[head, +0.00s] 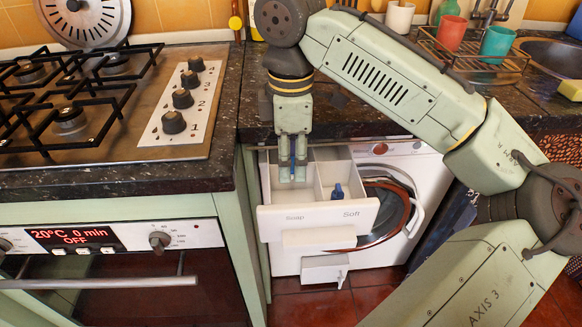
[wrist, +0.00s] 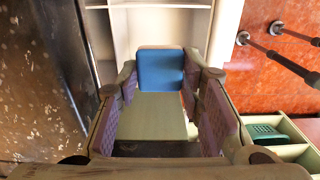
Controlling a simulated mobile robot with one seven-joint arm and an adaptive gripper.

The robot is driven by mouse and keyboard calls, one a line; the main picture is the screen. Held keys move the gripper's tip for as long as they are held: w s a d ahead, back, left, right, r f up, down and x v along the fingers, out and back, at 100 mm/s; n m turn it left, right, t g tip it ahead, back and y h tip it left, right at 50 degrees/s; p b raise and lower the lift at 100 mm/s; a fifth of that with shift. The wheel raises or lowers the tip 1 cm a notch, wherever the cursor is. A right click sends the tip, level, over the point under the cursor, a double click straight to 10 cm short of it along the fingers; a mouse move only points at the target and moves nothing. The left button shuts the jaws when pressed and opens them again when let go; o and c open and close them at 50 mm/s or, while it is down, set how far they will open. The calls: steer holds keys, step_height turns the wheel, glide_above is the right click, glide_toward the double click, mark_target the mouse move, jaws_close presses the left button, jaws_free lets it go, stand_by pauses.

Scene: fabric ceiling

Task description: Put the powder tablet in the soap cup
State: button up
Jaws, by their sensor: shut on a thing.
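In the head view the white drawer (head: 285,217) of the washing machine is pulled out, its front marked "Soap" on the left and "Soft" on the right. The soap cup (head: 267,187) is the left compartment. My gripper (head: 293,178) points down over it, its tips low at the compartment; their exact depth is unclear. A blue strip of the powder tablet (head: 293,150) shows between the fingers. In the wrist view my gripper (wrist: 160,105) is shut on the tablet, whose blue part (wrist: 161,68) shows between the purple pads. A pale green surface lies nearer the camera.
A small blue piece (head: 338,192) stands in the Soft compartment, right of the divider. The dark worktop (head: 350,115) edge lies just behind my gripper. The round washer door (head: 385,210) is below right. The stove (head: 150,105) and oven stand left.

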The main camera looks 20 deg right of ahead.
steer(key=shift+f, duration=1.45)
steer(key=shift+f, duration=0.3)
steer(key=shift+f, duration=0.35)
steer(key=o, duration=0.9)
steer(key=shift+o, duration=0.2)
step_height(320, 180, up, 13)
steer(key=shift+r+p, duration=0.15)
steer(key=shift+p, duration=0.3)
